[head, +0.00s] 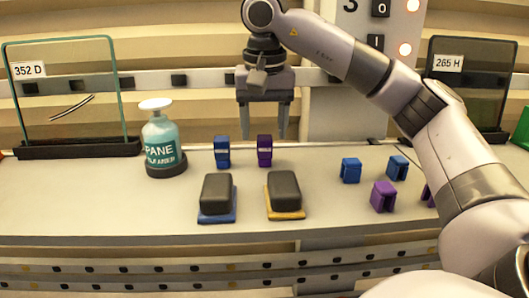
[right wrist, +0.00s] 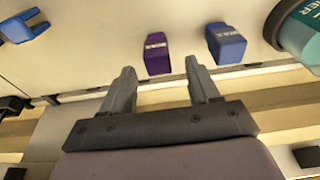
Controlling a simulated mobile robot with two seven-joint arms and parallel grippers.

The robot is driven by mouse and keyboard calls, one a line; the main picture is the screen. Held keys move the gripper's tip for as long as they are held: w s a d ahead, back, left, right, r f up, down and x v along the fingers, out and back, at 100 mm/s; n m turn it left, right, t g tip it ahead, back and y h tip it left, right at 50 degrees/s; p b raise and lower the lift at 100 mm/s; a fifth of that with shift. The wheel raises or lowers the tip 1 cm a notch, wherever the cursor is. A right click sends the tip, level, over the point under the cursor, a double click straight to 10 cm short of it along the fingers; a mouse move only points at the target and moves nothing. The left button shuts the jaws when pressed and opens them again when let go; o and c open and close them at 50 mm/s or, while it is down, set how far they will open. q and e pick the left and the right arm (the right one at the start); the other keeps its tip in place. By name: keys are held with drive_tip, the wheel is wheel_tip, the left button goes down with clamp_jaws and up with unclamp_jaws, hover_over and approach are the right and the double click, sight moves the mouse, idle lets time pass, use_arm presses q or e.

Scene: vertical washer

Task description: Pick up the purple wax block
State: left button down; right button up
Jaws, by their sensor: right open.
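The purple wax block (head: 264,150) stands upright on the table, with a pale label band around its middle. In the right wrist view the purple wax block (right wrist: 157,54) shows its label and lies just beyond the fingertips, roughly between their lines. My right gripper (head: 265,136) is open and empty, with its fingers pointing down above and behind the block. The right wrist view also shows its two spread fingers (right wrist: 160,68). They appear apart from the block. My left gripper is not in view.
A similar blue block (head: 222,152) stands close on the left, beside a spray-cleaner bottle (head: 161,143). Two dark sponge-like blocks (head: 284,188) lie in front. Blue and purple clips (head: 384,197) sit at right, near my arm. Framed glass panes (head: 75,95) stand at both sides.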

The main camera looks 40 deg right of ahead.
sight(265, 137)
wheel_tip(265, 137, down, 5)
drive_tip(key=shift+b, duration=0.6)
drive_tip(key=c, duration=1)
drive_tip(key=shift+c, duration=0.3)
drive_tip(key=shift+r, duration=0.15)
wheel_tip(265, 137, up, 6)
drive_tip(key=p, duration=0.2)
drive_tip(key=shift+r+p, duration=0.2)
drive_tip(key=shift+p, duration=0.15)
wheel_tip(265, 137, up, 14)
drive_tip(key=shift+f, duration=0.25)
